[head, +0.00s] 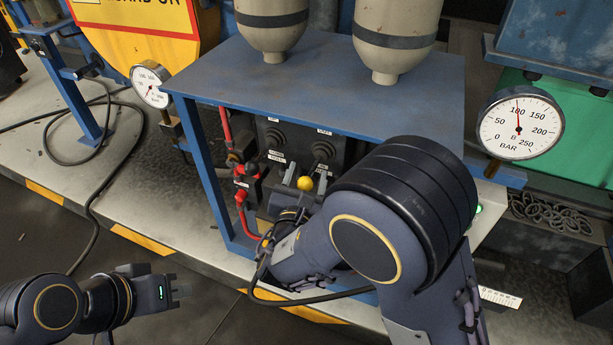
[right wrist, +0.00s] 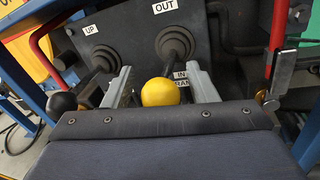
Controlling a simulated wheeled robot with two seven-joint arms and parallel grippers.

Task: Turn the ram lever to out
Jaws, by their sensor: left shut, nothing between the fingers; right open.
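The ram lever has a yellow ball knob (head: 305,184) and comes out of a dark control panel (right wrist: 125,40). In the right wrist view the yellow knob (right wrist: 160,92) sits between my right gripper's fingers (right wrist: 161,90), with a gap on each side. The OUT label (right wrist: 165,7) is above its round boot (right wrist: 175,43); the IN and RAM labels are below, partly hidden. In the head view my right gripper (head: 305,177) is open around the knob. My left gripper (head: 182,291) is shut and empty, low at the left, away from the panel.
A second lever with a black knob (right wrist: 63,102) stands left of the ram lever, under the UP label (right wrist: 91,29). Red pipes (head: 241,213) run beside the panel. A blue frame (head: 196,160) surrounds it. A pressure gauge (head: 520,124) is at right. Floor near my left gripper is clear.

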